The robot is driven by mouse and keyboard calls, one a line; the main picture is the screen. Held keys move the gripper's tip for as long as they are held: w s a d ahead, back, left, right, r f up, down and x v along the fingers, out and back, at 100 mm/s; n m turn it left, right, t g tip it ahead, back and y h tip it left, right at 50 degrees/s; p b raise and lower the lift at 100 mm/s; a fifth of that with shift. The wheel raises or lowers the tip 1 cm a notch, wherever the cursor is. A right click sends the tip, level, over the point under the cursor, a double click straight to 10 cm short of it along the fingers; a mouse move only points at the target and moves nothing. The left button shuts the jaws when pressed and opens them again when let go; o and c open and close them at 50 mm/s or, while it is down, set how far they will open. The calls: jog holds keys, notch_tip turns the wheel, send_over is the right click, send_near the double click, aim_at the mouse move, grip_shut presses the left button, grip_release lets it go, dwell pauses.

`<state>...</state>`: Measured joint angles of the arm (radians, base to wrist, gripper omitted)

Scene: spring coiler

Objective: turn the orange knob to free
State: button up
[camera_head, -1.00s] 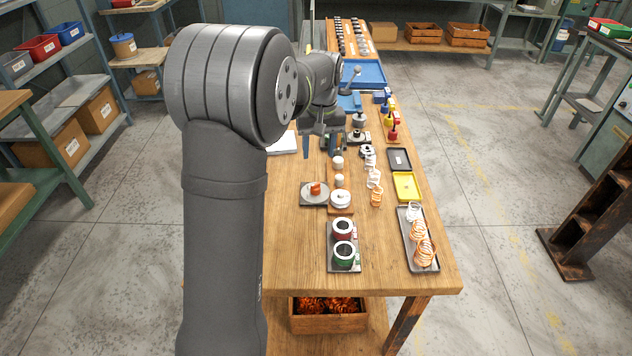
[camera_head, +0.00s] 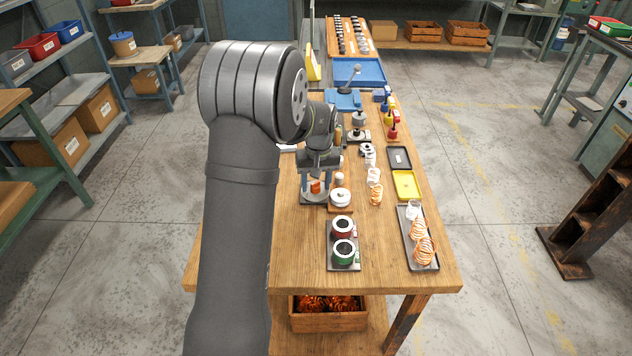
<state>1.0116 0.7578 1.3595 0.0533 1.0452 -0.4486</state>
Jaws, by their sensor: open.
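The orange knob (camera_head: 315,187) stands on a small grey square plate (camera_head: 313,200) on the wooden bench. My gripper (camera_head: 316,184) points down over the plate, with its two fingers apart, one on each side of the knob. I cannot tell whether the fingers touch it. My arm and gripper body hide the bench behind the knob.
A white round disc (camera_head: 340,197) on a wooden base stands close right of the knob. A tray with two wire spools (camera_head: 342,228) is in front. Coiled springs (camera_head: 376,194), a yellow tray (camera_head: 407,184) and a grey spring tray (camera_head: 405,228) lie to the right. Bare bench (camera_head: 295,240) lies front left.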

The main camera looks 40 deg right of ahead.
aim_at(319, 185)
jog(key=c, duration=0.9)
jog(key=shift+m, duration=0.6)
jog(key=shift+c, duration=0.2)
jog(key=o, duration=0.9)
jog(key=shift+o, duration=0.2)
notch_tip(319, 185, up, 18)
jog(key=shift+s+d+f, duration=0.25)
jog(key=shift+s+d, duration=0.05)
jog(key=shift+d, duration=0.05)
